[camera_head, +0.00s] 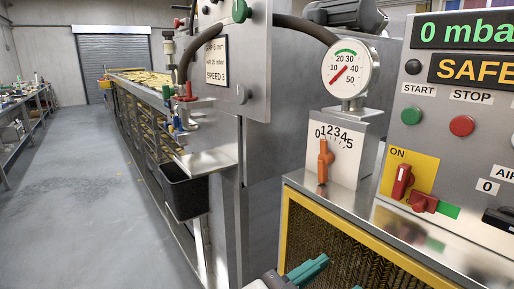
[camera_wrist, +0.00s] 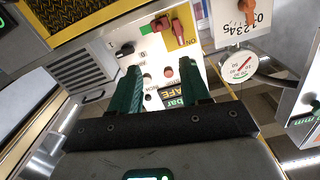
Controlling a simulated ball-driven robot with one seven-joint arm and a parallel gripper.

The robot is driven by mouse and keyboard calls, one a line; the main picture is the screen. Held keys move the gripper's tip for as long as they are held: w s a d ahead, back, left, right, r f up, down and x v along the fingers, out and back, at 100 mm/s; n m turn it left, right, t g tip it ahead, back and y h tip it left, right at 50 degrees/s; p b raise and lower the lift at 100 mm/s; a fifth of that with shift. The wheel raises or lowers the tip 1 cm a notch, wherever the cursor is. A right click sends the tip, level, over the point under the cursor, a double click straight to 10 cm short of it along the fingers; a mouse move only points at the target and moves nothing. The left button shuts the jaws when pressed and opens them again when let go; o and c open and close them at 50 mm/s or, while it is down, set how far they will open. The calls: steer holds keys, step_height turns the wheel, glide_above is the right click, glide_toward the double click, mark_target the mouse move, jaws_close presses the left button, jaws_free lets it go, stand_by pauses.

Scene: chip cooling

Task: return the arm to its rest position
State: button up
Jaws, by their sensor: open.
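My gripper (camera_head: 330,279) shows at the bottom edge of the head view, with teal fingers low in front of the machine; most of it is cut off. In the wrist view my gripper (camera_wrist: 160,78) has its two dark green fingers spread apart, with nothing between them. Beyond the fingers, the control panel (camera_wrist: 150,52) appears upside down. No finger is seen clearly touching it.
The control panel (camera_head: 475,165) reads 0 mbar and SAFE. It has a green start button (camera_head: 411,115), a red stop button (camera_head: 462,125) and a red switch (camera_head: 402,182). An orange lever (camera_head: 324,160) stands below the gauge (camera_head: 350,68). The left aisle (camera_head: 90,200) is clear.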

steer(key=s+d+f+n+g+y, duration=0.1)
steer(key=d+f+n+g+y, duration=0.2)
steer(key=d+f, duration=0.7)
steer(key=s+d+f+n+g+y, duration=0.1)
steer(key=d+f+n+g+y, duration=0.2)
steer(key=d+f, duration=0.7)
steer(key=s+a+f+n+g+y, duration=0.1)
steer(key=s+f+n+g+y, duration=0.2)
steer(key=s+f, duration=1.5)
steer(key=f+n+y, duration=0.1)
steer(key=n+y, duration=0.2)
steer(key=y, duration=0.2)
steer(key=shift+s, duration=0.3)
steer(key=shift+w+a, duration=0.1)
steer(key=shift+a, duration=0.05)
